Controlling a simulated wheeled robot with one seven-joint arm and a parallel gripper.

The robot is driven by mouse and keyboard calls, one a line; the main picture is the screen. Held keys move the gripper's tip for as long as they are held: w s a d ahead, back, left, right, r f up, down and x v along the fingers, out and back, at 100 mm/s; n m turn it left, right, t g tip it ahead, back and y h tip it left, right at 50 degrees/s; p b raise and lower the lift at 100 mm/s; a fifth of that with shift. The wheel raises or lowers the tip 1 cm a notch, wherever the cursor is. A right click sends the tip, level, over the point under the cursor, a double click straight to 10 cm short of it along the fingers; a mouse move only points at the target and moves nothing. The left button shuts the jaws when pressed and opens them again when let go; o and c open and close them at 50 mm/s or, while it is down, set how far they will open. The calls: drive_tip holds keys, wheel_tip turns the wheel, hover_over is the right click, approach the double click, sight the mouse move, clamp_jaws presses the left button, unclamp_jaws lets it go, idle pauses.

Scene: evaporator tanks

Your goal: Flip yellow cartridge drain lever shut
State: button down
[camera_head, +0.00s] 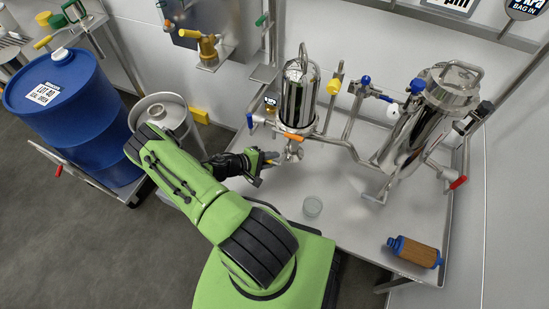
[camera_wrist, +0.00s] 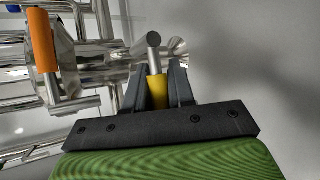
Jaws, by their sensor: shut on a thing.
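The yellow drain lever (camera_wrist: 157,92) stands between the two fingers of my gripper (camera_wrist: 157,70) in the wrist view. The fingers are shut on its yellow sleeve, and its bare steel end sticks up beyond them. In the head view my gripper (camera_head: 270,164) is beside the small steel drain valve (camera_head: 293,151) under the polished cartridge housing (camera_head: 299,93). The lever is mostly hidden by the fingers there. I cannot tell the lever's exact angle.
An orange-handled lever (camera_head: 294,138) is close above my gripper; it also shows in the wrist view (camera_wrist: 42,40). A tilted steel vessel (camera_head: 425,115) stands right. Pipes crowd the back.

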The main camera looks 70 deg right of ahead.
drive_tip(key=shift+r+t, duration=0.1)
drive_tip(key=shift+t, duration=0.2)
drive_tip(key=c, duration=1.1)
unclamp_jaws()
drive_tip(key=shift+o, duration=0.2)
drive_tip(key=p+v, duration=0.3)
drive_tip(key=v, duration=1.2)
drive_tip(key=shift+w+a+r, duration=0.2)
drive_tip(key=shift+w, duration=0.1)
